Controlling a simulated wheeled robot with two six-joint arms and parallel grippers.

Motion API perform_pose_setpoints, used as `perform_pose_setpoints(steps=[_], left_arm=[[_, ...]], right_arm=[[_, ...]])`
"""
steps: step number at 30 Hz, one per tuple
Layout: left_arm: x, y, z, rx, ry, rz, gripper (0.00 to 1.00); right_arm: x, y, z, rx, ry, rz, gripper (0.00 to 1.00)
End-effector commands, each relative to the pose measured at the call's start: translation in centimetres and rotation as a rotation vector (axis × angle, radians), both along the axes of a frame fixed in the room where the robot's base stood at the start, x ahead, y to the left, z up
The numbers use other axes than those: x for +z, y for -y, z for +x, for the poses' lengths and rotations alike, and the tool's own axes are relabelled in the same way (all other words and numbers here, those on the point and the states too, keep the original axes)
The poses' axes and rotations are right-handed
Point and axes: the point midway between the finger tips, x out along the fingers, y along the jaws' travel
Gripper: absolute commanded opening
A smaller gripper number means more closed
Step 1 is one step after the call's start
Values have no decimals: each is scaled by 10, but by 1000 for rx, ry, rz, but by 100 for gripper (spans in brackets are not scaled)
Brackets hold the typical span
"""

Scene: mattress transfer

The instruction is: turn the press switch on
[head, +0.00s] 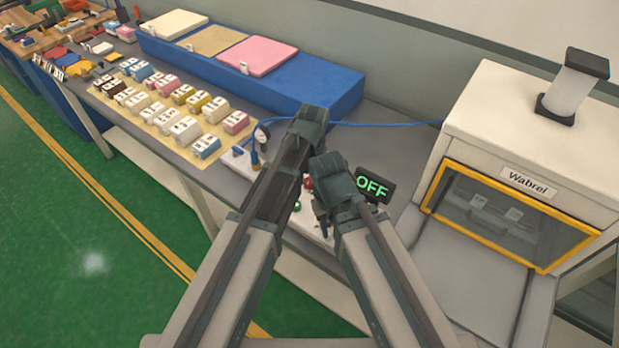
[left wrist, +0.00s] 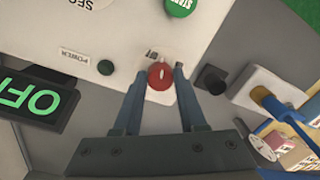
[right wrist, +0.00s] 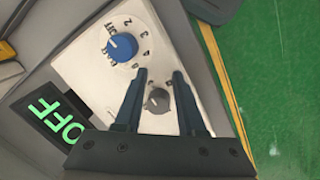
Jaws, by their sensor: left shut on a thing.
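The white control panel (head: 270,172) lies on the bench, mostly hidden behind my arms in the head view. A red round knob (left wrist: 159,77) sits on a small plate near a POWER label. My left gripper (left wrist: 159,82) is shut on this red knob. A black sign (head: 372,185) beside the panel reads OFF in green; it also shows in the left wrist view (left wrist: 38,102) and right wrist view (right wrist: 52,121). My right gripper (right wrist: 159,78) is open above a small grey knob (right wrist: 157,101), fingers apart. Contact there cannot be told.
A blue numbered dial (right wrist: 121,47) and a green START button (left wrist: 181,6) are on the panel. A white machine labelled Wabrel (head: 525,150) stands at right. A blue platform with coloured pads (head: 330,88) and several small coloured blocks (head: 175,110) lie left.

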Motion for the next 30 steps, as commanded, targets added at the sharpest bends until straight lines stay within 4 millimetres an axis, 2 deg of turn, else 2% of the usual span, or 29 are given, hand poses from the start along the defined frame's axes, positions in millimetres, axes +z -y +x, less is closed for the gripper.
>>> perform_pose_setpoints(steps=[21,30], left_arm=[[0,-2,0,-675,0,1,0],[0,-3,0,-910,-1,1,0]], right_arm=[[0,0,0,0,0,0,39],[0,0,0,0,0,0,39]])
